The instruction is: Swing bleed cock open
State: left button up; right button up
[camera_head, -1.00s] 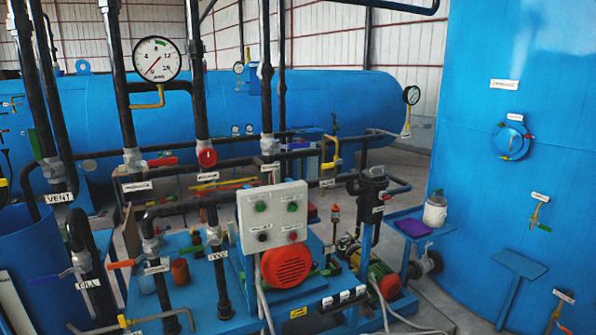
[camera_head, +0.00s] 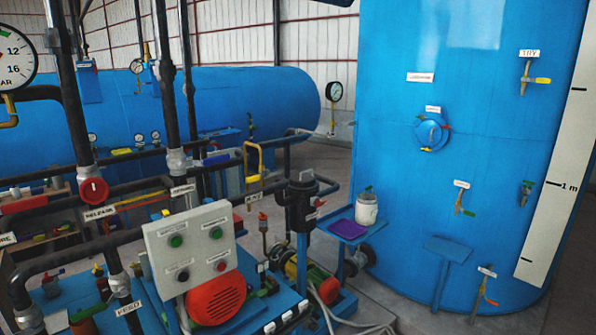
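Several small cocks are on the blue tank (camera_head: 470,120) at the right. One cock with a yellow lever (camera_head: 541,80) hangs under a label that seems to read TRY. A brass cock with a green lever (camera_head: 466,212) is lower down, and a green-handled cock (camera_head: 525,193) is to its right. A cock with an orange-red lever (camera_head: 489,300) is near the tank's foot. Most labels are too small to read, so I cannot tell which one is the bleed cock. Neither of my grippers shows.
A control box (camera_head: 190,245) with coloured buttons and a red motor cover (camera_head: 215,299) stand at front left. A small stand with a purple tray (camera_head: 348,229) and a white pot (camera_head: 366,210) is before the tank.

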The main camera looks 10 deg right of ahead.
aim_at(251, 180)
jog(key=z, duration=0.05)
jog(key=i, duration=0.85)
jog(key=u, duration=0.4)
